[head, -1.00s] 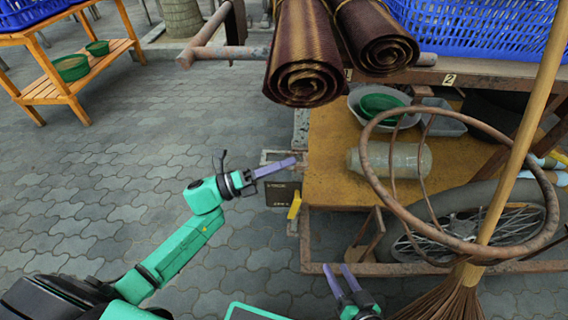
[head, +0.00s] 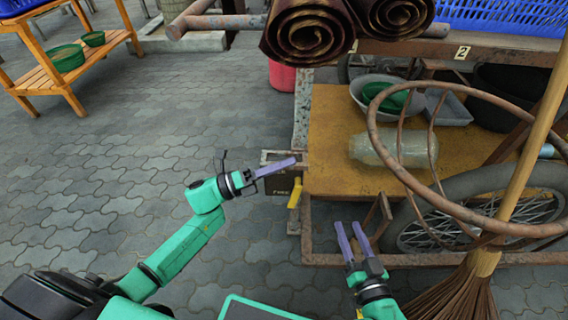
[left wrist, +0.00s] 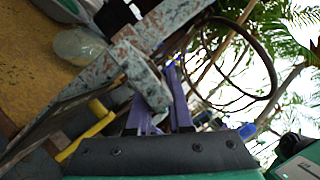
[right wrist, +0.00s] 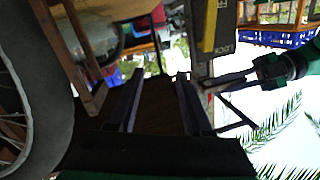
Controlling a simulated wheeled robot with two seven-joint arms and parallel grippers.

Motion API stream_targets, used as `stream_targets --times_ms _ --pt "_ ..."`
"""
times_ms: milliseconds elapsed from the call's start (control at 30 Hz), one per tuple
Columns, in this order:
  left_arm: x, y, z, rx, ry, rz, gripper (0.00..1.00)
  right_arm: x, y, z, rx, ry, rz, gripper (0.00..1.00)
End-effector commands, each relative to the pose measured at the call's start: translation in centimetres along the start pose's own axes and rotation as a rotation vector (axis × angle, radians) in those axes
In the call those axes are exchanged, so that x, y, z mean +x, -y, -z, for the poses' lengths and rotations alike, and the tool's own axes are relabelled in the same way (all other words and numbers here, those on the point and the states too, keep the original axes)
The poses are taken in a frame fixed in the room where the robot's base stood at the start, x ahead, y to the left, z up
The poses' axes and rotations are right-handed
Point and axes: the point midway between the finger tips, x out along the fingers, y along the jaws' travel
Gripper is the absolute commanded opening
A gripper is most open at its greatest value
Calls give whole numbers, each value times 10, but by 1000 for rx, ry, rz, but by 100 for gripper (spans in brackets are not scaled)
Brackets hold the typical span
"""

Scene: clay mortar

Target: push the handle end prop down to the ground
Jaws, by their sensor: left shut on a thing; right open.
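The handle end prop seems to be the peeling metal bar (left wrist: 145,80) in the left wrist view; I cannot clearly tell it from the cart frame (head: 301,110). My left gripper (head: 275,168) is at the cart's front left corner, beside a black box (head: 281,186) and a yellow lever (head: 295,193). In the left wrist view its purple fingers (left wrist: 167,112) are shut on the peeling bar, partly hidden behind it. The yellow lever (left wrist: 88,133) lies left of them. My right gripper (head: 352,242) is open and empty in front of the cart's lower rail.
The cart deck (head: 330,185) carries a glass jar (head: 393,149) and basins. A rusty hoop (head: 400,175), a broom (head: 480,262) and a spoked wheel (head: 470,215) crowd the right. Rolled mats (head: 305,30) overhang the deck. Paved ground (head: 120,190) on the left is clear.

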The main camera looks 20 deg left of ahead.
Motion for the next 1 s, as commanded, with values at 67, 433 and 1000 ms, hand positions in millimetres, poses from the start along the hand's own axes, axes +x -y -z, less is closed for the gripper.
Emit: stream_targets --times_ms 67,433,1000 --pt "0 1 -1 2 1 1 38 0 0 0 0 0 0 50" --pt "0 1 -1 2 1 1 48 0 0 0 1 1 0 50" --pt "-63 1 -1 0 0 -3 48 -58 6 -95 84 289 -32 50"
